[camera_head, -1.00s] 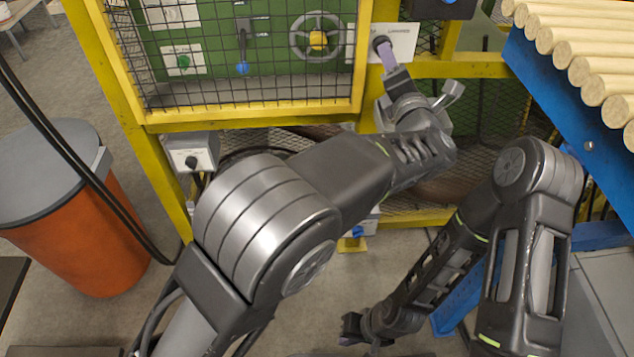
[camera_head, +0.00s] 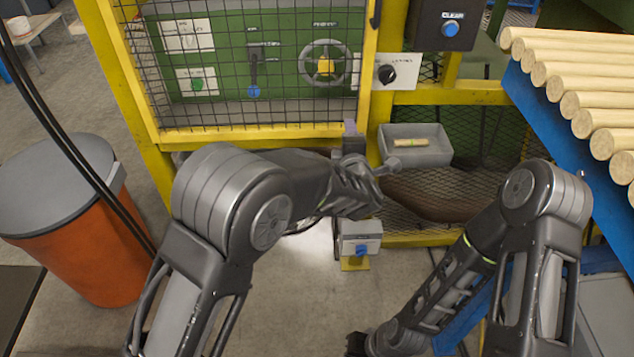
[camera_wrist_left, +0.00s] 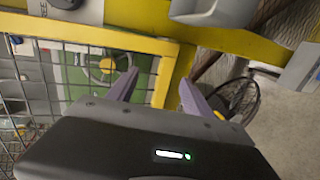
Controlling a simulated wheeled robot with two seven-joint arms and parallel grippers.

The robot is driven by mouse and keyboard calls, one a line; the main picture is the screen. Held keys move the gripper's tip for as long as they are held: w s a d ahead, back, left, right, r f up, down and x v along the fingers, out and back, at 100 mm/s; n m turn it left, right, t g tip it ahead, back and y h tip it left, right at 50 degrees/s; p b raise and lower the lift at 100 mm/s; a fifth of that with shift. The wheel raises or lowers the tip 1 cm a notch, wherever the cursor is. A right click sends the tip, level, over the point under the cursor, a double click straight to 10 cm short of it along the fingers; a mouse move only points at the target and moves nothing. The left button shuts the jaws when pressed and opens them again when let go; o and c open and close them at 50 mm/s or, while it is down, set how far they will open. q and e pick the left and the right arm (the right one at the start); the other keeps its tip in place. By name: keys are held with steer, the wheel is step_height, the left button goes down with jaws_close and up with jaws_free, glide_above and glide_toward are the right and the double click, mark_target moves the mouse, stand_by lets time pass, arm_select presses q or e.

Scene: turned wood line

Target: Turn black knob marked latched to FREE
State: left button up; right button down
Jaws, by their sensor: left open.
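The black knob (camera_head: 387,74) sits on a white plate (camera_head: 404,68) on the yellow post, right of the mesh guard. The plate's lettering is too small to read in the head view, and I cannot tell the knob's setting. In the left wrist view the plate (camera_wrist_left: 43,8) is cut by the top edge and shows part of the word FREE. My left gripper (camera_head: 351,132) is below and left of the knob, apart from it. Its purple fingers (camera_wrist_left: 157,92) are spread with nothing between them. My right gripper (camera_head: 356,345) is low at the bottom edge, its fingers unclear.
The yellow mesh guard (camera_head: 250,134) covers a green panel with a handwheel (camera_head: 325,67). A grey bin (camera_head: 415,158) is fixed below the knob. A box with a blue CLEAR button (camera_head: 444,25) is above right. Wooden rods (camera_head: 570,75) lie at right.

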arm_select(q)
steer(key=s+a+f+m+g+p, duration=0.3)
steer(key=s+a+f+m, duration=0.2)
steer(key=f, duration=0.6)
steer(key=shift+a+g+h, duration=0.3)
steer(key=shift+a, duration=1)
arm_select(e)
steer(key=shift+r, duration=1.7)
arm_select(q)
steer(key=shift+f, duration=0.1)
